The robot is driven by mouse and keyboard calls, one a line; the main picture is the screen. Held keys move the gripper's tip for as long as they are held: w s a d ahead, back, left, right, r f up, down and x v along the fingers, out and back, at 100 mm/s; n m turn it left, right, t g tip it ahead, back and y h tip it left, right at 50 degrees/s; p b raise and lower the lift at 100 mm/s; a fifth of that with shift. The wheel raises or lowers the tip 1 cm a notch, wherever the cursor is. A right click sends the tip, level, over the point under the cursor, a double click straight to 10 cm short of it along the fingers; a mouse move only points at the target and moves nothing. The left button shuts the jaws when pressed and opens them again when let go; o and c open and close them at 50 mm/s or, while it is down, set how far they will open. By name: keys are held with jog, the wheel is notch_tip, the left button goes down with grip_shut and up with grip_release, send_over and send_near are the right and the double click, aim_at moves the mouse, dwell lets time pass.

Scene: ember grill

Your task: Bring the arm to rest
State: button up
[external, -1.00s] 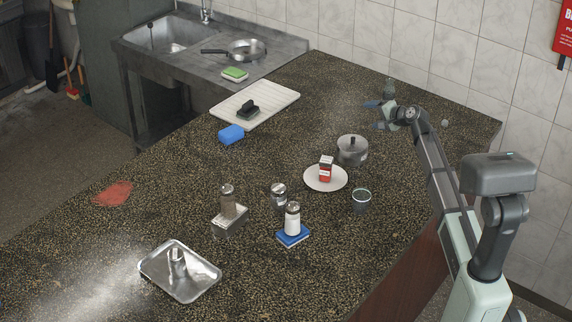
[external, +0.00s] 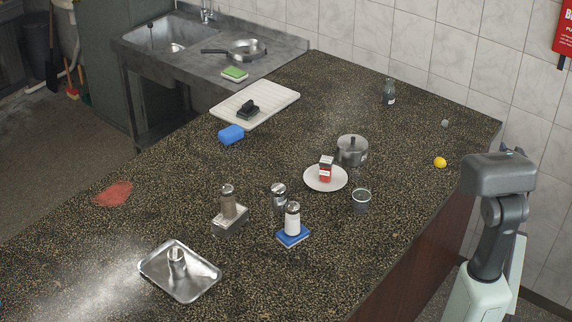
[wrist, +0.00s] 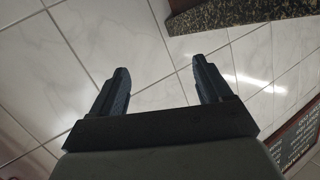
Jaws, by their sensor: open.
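My gripper (wrist: 160,88) shows in the wrist view with its two dark fingers wide apart and nothing between them. It points at a pale tiled surface, with a strip of the speckled counter (wrist: 240,12) at the upper right. In the external view my gripper is out of sight. Only my upper arm and base show there, at the right edge beside the counter (external: 200,150).
On the counter stand a lidded pot (external: 352,150), a white plate (external: 312,184) bearing a red-and-white box, a grey cup (external: 361,200), a glass bottle (external: 389,93), a yellow ball-like item (external: 440,162), several shakers and a metal tray (external: 205,284). The counter's right edge borders my arm.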

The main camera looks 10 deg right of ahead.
jog(key=s+d+f+n+g+h, duration=0.2)
jog(key=s+d+f+n+h, duration=0.1)
jog(key=s+d+f, duration=0.55)
jog(key=s+d+f+n+g+h, duration=0.2)
jog(key=s+d+f+n, duration=0.3)
jog(key=s, duration=0.6)
jog(key=a+f+g+y, duration=0.1)
jog(key=a+f+y, duration=0.6)
jog(key=a+f, duration=1.35)
jog(key=s+a+f+g+y, duration=0.15)
jog(key=s+a+f, duration=0.25)
jog(key=a, duration=0.4)
jog(key=s+a+f+g+y, duration=0.1)
jog(key=s+a+f+g, duration=0.3)
jog(key=a, duration=0.4)
jog(key=s+a+f+g+y, duration=0.1)
jog(key=s+a+f+y, duration=0.1)
jog(key=s+a+f, duration=0.45)
jog(key=s+a+f+g, duration=0.1)
jog(key=s+a+g, duration=0.3)
jog(key=s+a, duration=0.3)
jog(key=s+a+f+m+g+h, duration=0.1)
jog(key=s+a+g, duration=0.4)
jog(key=s, duration=1.3)
jog(key=shift+a+m, duration=0.3)
jog(key=shift+a, duration=0.95)
jog(key=shift+s+g, duration=0.1)
jog(key=shift+g, duration=0.15)
